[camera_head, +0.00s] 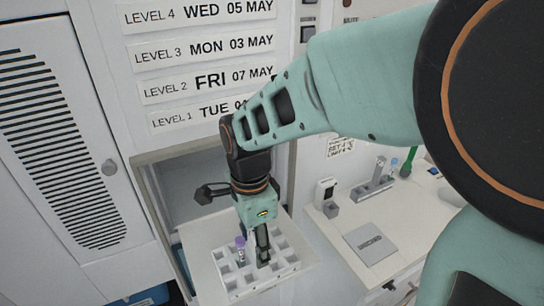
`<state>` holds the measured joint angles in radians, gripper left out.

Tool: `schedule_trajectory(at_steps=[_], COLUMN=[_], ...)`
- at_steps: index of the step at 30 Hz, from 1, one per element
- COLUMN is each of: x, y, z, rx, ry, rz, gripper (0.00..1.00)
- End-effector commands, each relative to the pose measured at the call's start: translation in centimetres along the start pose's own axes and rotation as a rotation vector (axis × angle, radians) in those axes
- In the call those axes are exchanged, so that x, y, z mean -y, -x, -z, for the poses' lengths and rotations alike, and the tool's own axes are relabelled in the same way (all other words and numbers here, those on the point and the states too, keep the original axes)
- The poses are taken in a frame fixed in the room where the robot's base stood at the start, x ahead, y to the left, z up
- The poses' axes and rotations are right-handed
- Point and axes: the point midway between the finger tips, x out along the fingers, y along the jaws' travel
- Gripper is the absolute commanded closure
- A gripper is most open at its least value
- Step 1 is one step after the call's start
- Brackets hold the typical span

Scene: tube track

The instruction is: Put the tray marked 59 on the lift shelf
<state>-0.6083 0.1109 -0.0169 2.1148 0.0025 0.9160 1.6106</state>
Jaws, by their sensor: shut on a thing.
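A white tray (282,273) with a grid of square holes is low in the middle of the head view. A tube with a purple cap (240,243) stands in one hole on its left side. No number 59 can be read on the tray from here. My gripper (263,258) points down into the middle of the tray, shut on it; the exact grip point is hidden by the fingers. The pale lift shelf (196,243) lies under and around the tray, in front of an opening. I cannot tell whether the tray touches it.
Labels for levels 1 to 4 (205,85) are on the wall above the opening. A louvred cabinet door (60,130) is on the left. A bench (345,225) on the right holds a grey flat box (371,243), a small device (326,192) and a metal rack (374,182).

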Motion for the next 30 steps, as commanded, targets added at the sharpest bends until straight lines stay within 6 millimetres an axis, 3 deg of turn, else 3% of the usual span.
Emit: schedule_trajectory(at_steps=[4, 5, 10, 26, 30], x=[0.02, 0.02, 0.02, 0.0, 0.1], y=[0.05, 0.05, 0.05, 0.04, 0.89], z=[0.0, 0.0, 0.01, 0.01, 0.0], rx=[0.0, 0.0, 0.0, 0.0, 0.0], ry=[0.0, 0.0, 0.0, 0.0, 0.0], rz=[0.001, 0.001, 0.001, 0.0, 0.003], gripper=[0.82, 0.49, 0.32, 0.32, 0.32])
